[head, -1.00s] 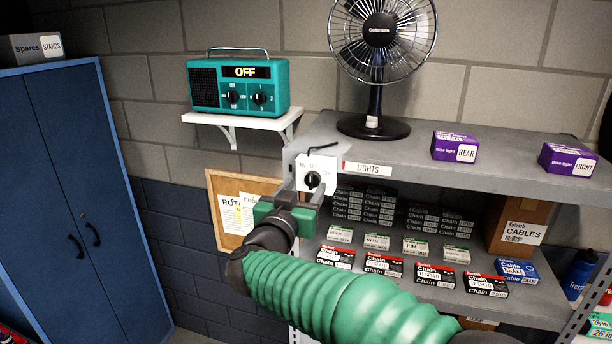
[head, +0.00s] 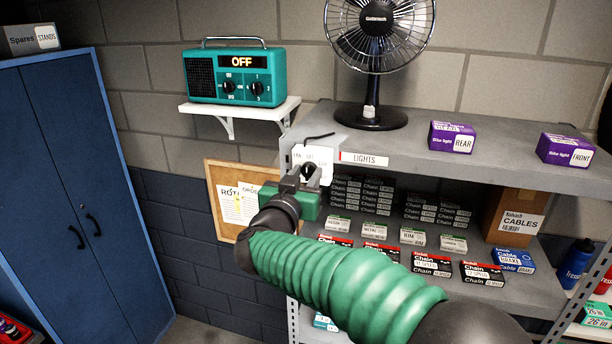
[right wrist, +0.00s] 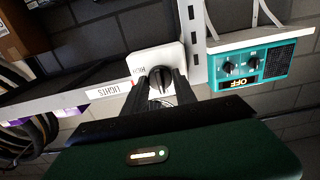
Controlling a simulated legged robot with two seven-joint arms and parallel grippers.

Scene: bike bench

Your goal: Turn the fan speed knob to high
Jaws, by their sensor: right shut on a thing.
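A black knob (head: 308,169) sits on a white plate (head: 326,160) at the left end of the upper shelf, below the fan. In the right wrist view the knob (right wrist: 160,80) is between my finger tips, and a HIGH marking shows on the plate (right wrist: 140,60) beside it. My right gripper (head: 303,175) is shut on the knob; the fingers hide part of it and I cannot read its pointer clearly. The black desk fan (head: 372,115) stands on the shelf top. My left gripper is not in view.
A teal radio (head: 235,76) reading OFF, with two dials, sits on a small white wall shelf (head: 240,108). A LIGHTS label (head: 364,159) is right of the plate. Purple boxes (head: 452,138) and chain boxes fill the shelves. A cork board (head: 222,175) hangs left.

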